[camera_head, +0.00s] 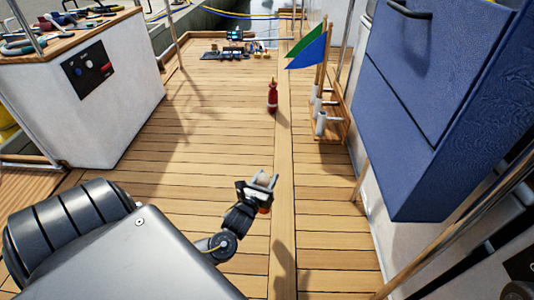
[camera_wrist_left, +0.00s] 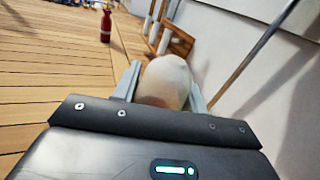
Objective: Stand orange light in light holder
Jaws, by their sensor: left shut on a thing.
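My left gripper (camera_head: 262,181) is shut on a rounded, pale thing with an orange part, taken to be the orange light (camera_wrist_left: 165,80). In the left wrist view it sits between the two fingers (camera_wrist_left: 165,87), its whitish dome facing the camera. In the head view an orange bit shows under the gripper, above the deck. A wooden rack with white upright tubes (camera_head: 321,124) stands on the deck ahead and to the right, apart from the gripper. I cannot tell for sure whether this is the light holder. My right gripper is out of view.
A red bottle (camera_head: 272,97) stands on the deck left of the rack. Green and blue flags (camera_head: 309,52) rise from the rack. A blue cabinet (camera_head: 420,110) overhangs at right. A white console (camera_head: 105,95) stands at left. The wooden deck (camera_head: 200,150) between is clear.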

